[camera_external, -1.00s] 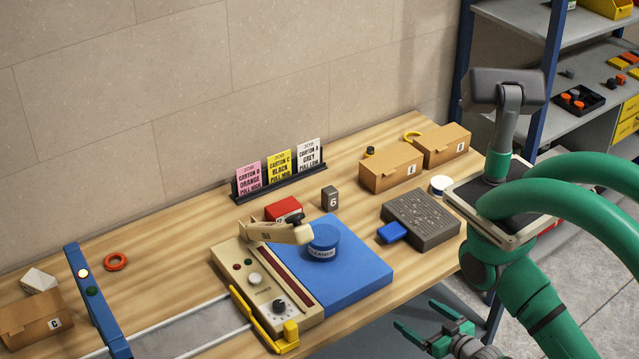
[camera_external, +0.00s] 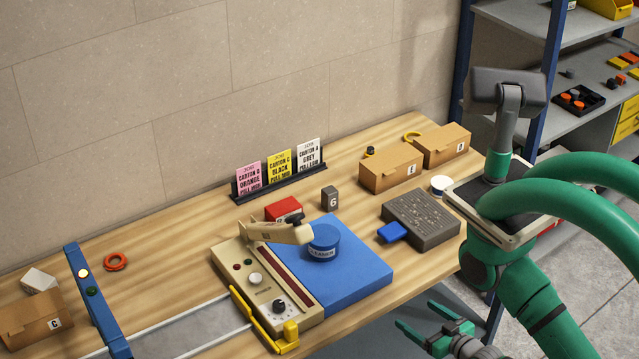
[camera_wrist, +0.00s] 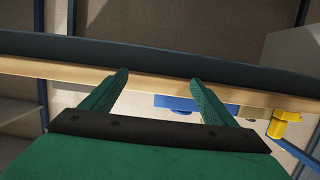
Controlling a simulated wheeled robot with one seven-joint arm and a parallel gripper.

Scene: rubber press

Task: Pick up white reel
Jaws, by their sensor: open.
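A small white round object (camera_external: 440,184), which looks like the white reel, sits on the bench near its right end, beside the cartons and behind the grey block. It is partly close to my arm in the outside view, and I cannot make it out in the wrist view. My gripper (camera_external: 417,314) is low at the front of the bench, off its front edge and well away from the reel. In the wrist view my gripper (camera_wrist: 158,78) has its two fingers apart with nothing between them, facing the bench edge (camera_wrist: 150,84).
A grey textured block (camera_external: 422,219) and a small blue block (camera_external: 392,232) lie in front of the reel. Brown cartons (camera_external: 391,170) stand behind it. A blue mat (camera_external: 350,282) with a blue tin (camera_external: 323,243) and a beige press (camera_external: 265,285) fill the middle.

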